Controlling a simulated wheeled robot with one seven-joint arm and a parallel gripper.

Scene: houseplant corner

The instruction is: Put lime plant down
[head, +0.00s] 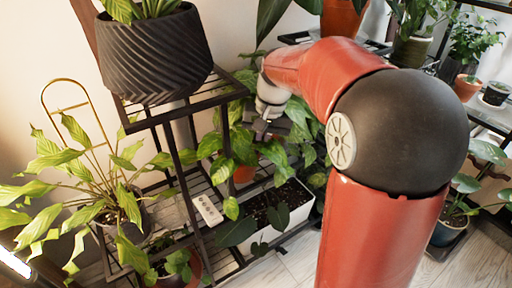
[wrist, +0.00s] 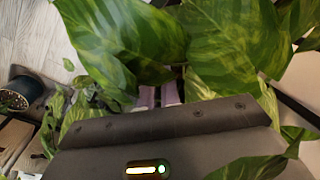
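My gripper (head: 262,128) reaches in among the leaves of a plant with broad green leaves (head: 278,152) beside the black metal stand. In the wrist view, large leaves streaked with lime (wrist: 235,50) surround my gripper (wrist: 159,96). Its two pale fingertips show close together between leaves, and what lies between them is hidden. A reddish-orange pot (head: 243,173) shows partly below those leaves; I cannot tell whether my gripper touches it. Another plant with bright lime, narrow leaves (head: 105,190) stands at the left. I cannot tell which one is the lime plant.
A black ribbed pot (head: 153,55) stands on the stand's top shelf (head: 185,108). A white trough planter (head: 290,212) and a white power strip (head: 208,209) are low down. More potted plants crowd the right. Bare wood floor (head: 300,265) shows at the front.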

